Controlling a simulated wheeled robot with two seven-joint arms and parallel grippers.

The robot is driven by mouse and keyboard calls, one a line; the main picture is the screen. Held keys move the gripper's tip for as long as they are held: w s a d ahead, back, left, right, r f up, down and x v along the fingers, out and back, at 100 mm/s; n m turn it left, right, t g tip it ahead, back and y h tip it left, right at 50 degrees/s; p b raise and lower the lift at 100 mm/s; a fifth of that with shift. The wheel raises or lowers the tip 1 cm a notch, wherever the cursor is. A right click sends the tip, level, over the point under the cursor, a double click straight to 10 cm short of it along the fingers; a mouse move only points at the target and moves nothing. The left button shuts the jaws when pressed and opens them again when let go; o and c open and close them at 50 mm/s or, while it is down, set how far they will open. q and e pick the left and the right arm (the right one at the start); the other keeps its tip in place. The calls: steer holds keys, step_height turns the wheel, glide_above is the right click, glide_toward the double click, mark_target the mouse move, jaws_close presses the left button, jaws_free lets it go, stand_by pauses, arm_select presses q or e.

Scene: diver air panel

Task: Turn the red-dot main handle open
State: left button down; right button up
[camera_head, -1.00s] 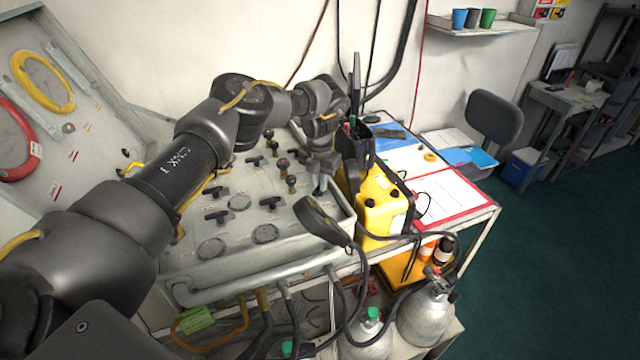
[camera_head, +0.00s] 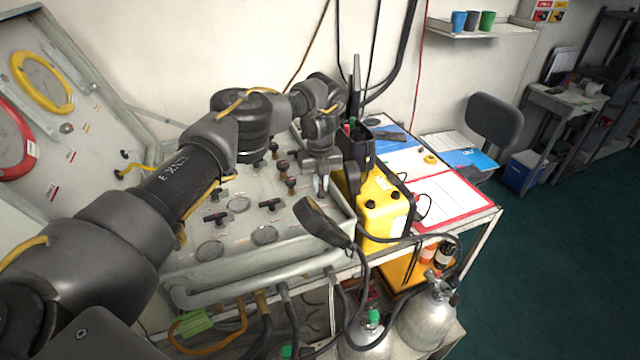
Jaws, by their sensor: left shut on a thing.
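The grey air panel (camera_head: 222,262) lies open on the bench, with black T-handles (camera_head: 271,204), dark knobs (camera_head: 291,183) and round gauges on its face. My left gripper (camera_head: 321,186) points down at the panel's right side, beside the yellow box. It is shut on what seems to be the main handle, which its fingers and wrist mostly hide. I cannot make out a red dot, nor the handle's angle. My left arm crosses the panel from the left and covers part of its far side. My right gripper is not in view.
The yellow box (camera_head: 384,212) stands close against the panel's right side. A black handset (camera_head: 322,221) with a cable lies over the front right corner. Gas cylinders (camera_head: 427,312) stand below. The panel lid (camera_head: 40,150) rises at left. Papers (camera_head: 447,196) lie at right.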

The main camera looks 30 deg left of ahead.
mark_target(320, 188)
arm_select(q)
steer(key=shift+r+n, duration=0.1)
steer(key=shift+n, duration=0.4)
steer(key=shift+w, duration=0.1)
steer(key=c, duration=1.5)
jaws_free()
steer(key=shift+o, duration=0.2)
step_height(320, 188, up, 11)
steer(key=shift+s+f, duration=0.2)
